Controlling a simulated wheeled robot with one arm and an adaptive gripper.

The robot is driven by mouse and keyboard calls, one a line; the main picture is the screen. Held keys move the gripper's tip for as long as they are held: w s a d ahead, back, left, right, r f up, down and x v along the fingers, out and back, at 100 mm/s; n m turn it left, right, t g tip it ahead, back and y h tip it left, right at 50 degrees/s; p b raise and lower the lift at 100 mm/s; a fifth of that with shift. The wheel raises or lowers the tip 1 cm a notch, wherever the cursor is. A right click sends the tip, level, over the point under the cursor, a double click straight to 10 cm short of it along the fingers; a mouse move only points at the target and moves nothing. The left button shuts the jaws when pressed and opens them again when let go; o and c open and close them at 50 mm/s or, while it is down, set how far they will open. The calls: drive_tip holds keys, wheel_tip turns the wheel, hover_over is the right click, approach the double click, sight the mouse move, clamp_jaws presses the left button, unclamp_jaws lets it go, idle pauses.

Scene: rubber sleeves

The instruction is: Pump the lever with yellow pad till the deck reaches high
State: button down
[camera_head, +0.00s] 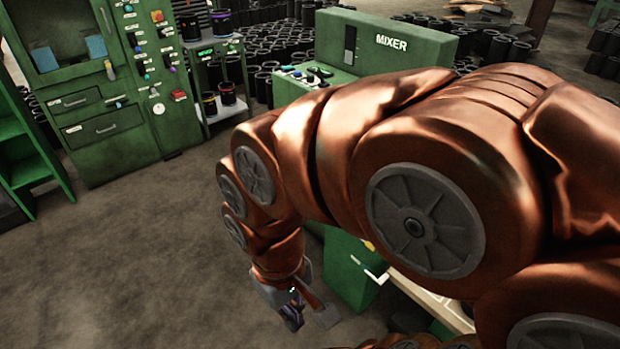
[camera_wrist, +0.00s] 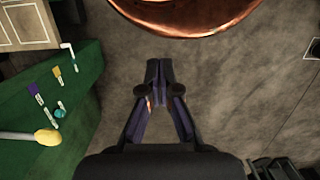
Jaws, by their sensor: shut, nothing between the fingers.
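In the wrist view a pale lever (camera_wrist: 14,135) ends in a round yellow pad (camera_wrist: 47,137), at the left over the green panel (camera_wrist: 88,85). My gripper (camera_wrist: 158,68) is to the right of the yellow pad, apart from it, with its purple-lined fingers shut and empty. In the head view my gripper (camera_head: 294,312) hangs low beside the green cabinet (camera_head: 349,270), above the floor. My arm hides much of that cabinet. I cannot make out the deck or its height for certain in either view.
A green mixer (camera_head: 390,48) and a green control cabinet (camera_head: 110,130) stand at the back. The floor (camera_head: 150,250) to the left is clear.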

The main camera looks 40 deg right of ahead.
drive_tip(key=w+d+r+n+t+b, duration=0.1)
drive_tip(key=w+d+r, duration=0.3)
drive_tip(key=w, duration=0.5)
drive_tip(key=w+d+r+n, duration=0.1)
drive_tip(key=w+d+r, duration=0.2)
drive_tip(key=w+d, duration=0.45)
drive_tip(key=w+d+m, duration=0.1)
drive_tip(key=w+d, duration=0.2)
drive_tip(key=d, duration=0.7)
drive_tip(key=w+d+m+b, duration=0.1)
drive_tip(key=w+d, duration=0.3)
drive_tip(key=d, duration=0.7)
drive_tip(key=shift+t, duration=0.4)
drive_tip(key=shift+f, duration=0.1)
wheel_tip(320, 180, down, 14)
drive_tip(key=p, duration=0.3)
